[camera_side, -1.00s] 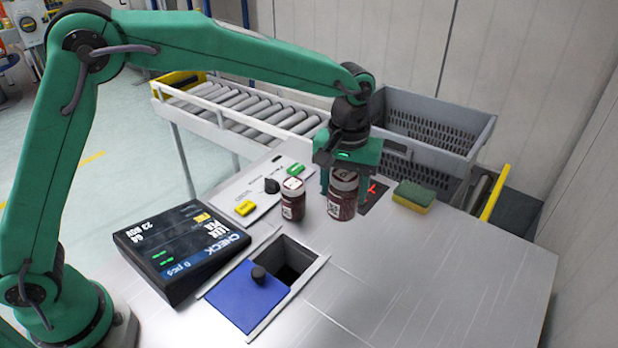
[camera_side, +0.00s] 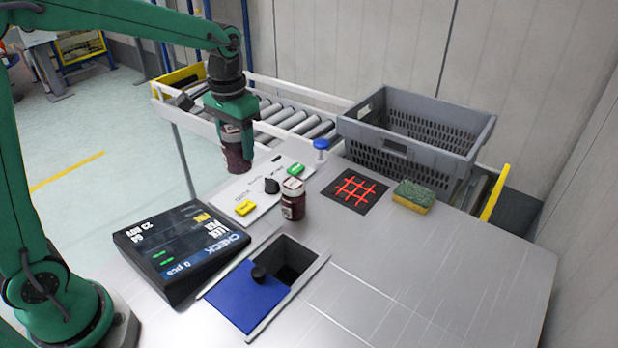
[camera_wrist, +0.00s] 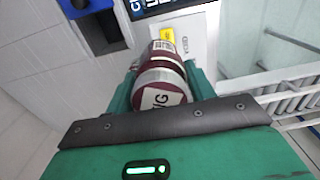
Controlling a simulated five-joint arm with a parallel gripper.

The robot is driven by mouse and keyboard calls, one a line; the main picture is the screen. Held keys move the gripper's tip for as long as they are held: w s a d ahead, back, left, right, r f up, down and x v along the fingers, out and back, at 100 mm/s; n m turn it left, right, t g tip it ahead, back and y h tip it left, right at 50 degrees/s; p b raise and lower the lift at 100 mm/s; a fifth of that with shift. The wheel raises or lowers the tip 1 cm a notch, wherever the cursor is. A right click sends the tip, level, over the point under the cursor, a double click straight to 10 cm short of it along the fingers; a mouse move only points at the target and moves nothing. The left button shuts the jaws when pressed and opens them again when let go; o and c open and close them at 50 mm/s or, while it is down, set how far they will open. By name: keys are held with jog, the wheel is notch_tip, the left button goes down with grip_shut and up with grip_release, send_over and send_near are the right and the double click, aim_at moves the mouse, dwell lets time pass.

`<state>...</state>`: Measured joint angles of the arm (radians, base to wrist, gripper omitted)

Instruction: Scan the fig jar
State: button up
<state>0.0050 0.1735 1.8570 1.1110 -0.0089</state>
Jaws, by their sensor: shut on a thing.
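My gripper (camera_side: 240,142) is shut on a dark red jar (camera_side: 236,158), held in the air over the left edge of the counter. In the wrist view the held jar (camera_wrist: 160,98) sits between the fingers, with a white label on its near end; I read "IG" on it, partly cut. A second dark red jar (camera_side: 293,206) with a pale lid stands upright on the counter. A black square with a red glowing grid (camera_side: 355,191) lies in the counter, bare. A tilted display (camera_side: 182,248) reads "CHECK" and "0 pcs".
A blue lid with a black knob (camera_side: 243,302) lies beside an open square hole (camera_side: 290,262). A grey crate (camera_side: 460,142), roller conveyor (camera_side: 300,128), sponge (camera_side: 413,196), blue-topped item (camera_side: 321,148) and panel with yellow (camera_side: 245,208) and green buttons (camera_side: 296,170) surround the clear counter.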

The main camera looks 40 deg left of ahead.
jog(key=shift+a, duration=0.1)
jog(key=w+d, duration=0.3)
jog(key=w, duration=0.5)
jog(key=w+d, duration=0.3)
jog(key=w, duration=0.6)
jog(key=w+d+f, duration=0.6)
jog(key=w+d, duration=0.1)
jog(key=d, duration=0.2)
jog(key=shift+w+f, duration=0.3)
jog(key=shift+f, duration=0.1)
jog(key=shift+f, duration=0.1)
jog(key=shift+f, duration=1.85)
jog(key=shift+r, duration=0.1)
